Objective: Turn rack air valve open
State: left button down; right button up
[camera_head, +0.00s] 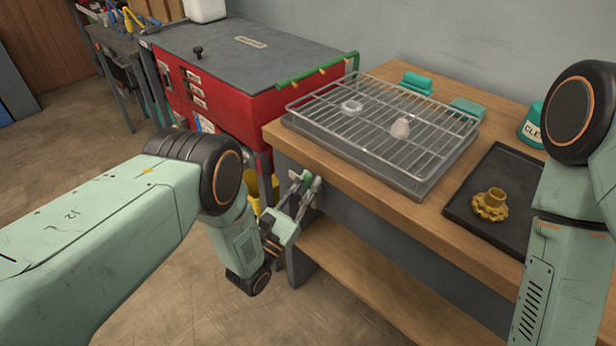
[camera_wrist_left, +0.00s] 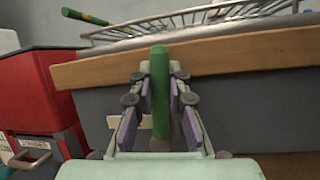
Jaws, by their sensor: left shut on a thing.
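My left gripper (camera_head: 305,186) is at the front left corner of the workbench, beside its grey side panel. It is shut on a green handle (camera_wrist_left: 160,92), a smooth rounded bar that stands upright between the finger pads in the left wrist view. Only a small green part shows between the fingers in the head view. What the handle is fixed to is hidden, so I cannot tell how far it is turned. A green air rail (camera_head: 318,70) with yellow outlets runs along the red cabinet's edge. My right arm is at the right edge; its gripper is out of view.
The wooden bench (camera_head: 365,185) holds a wire rack over a tray (camera_head: 445,150) with two small pale parts, and a dark tray (camera_head: 478,222) with a yellow gear. The red cabinet (camera_head: 235,110) stands left of the bench. Open floor lies in front.

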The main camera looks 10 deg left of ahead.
pick_arm(q)
jog(key=shift+f, duration=0.1)
dwell(0.3)
jog(key=c, duration=1.3)
grip_release()
jog(key=shift+s, duration=0.1)
